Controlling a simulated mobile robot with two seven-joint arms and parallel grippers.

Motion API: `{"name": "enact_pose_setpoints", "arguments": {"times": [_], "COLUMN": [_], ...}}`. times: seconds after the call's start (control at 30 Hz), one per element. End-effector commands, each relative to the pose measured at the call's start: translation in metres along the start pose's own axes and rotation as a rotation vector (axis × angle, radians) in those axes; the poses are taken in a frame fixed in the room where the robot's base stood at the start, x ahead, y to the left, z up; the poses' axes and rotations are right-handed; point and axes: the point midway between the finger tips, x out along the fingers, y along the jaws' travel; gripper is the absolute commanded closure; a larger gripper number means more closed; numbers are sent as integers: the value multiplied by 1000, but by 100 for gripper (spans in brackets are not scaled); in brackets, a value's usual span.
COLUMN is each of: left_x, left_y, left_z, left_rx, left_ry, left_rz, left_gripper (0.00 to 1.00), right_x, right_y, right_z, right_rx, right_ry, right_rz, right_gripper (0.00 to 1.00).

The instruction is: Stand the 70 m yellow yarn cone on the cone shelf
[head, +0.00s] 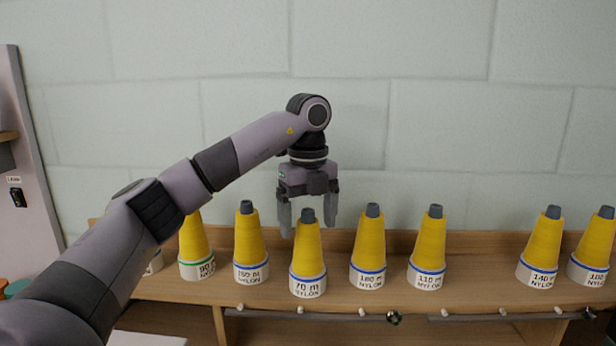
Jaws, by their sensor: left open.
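The 70 m yellow yarn cone (307,252) stands upright on the wooden shelf (180,288), near the middle of the head view. It has a grey tip, a blue band and a white base label reading "70 m NYLON". My left gripper (308,224) points down at the cone's top, with one finger on each side of the grey tip in the picture. It is open and holds nothing. Whether the fingers are around the tip or slightly behind it is hard to tell. My right gripper is not in view.
More yellow cones stand in the row: a green-banded one (194,247) and another (250,243) to the left, the 110 m cone (429,248) and others to the right. A gap lies right of the 110 m cone. A tiled wall (430,120) rises behind.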

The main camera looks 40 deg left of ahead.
Motion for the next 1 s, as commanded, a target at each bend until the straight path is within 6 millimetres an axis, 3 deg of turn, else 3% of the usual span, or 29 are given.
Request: {"name": "enact_pose_setpoints", "arguments": {"times": [0.7,1.0], "left_x": [-79,-102], "left_y": [0,0], "left_z": [0,0], "left_rx": [-1,-1], "left_ry": [-2,-1], "left_rz": [-3,-1], "left_gripper": [15,15], "right_x": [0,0], "right_y": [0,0], "right_z": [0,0], "right_rx": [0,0], "right_ry": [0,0], "right_rz": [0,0], "right_gripper": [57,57]}}
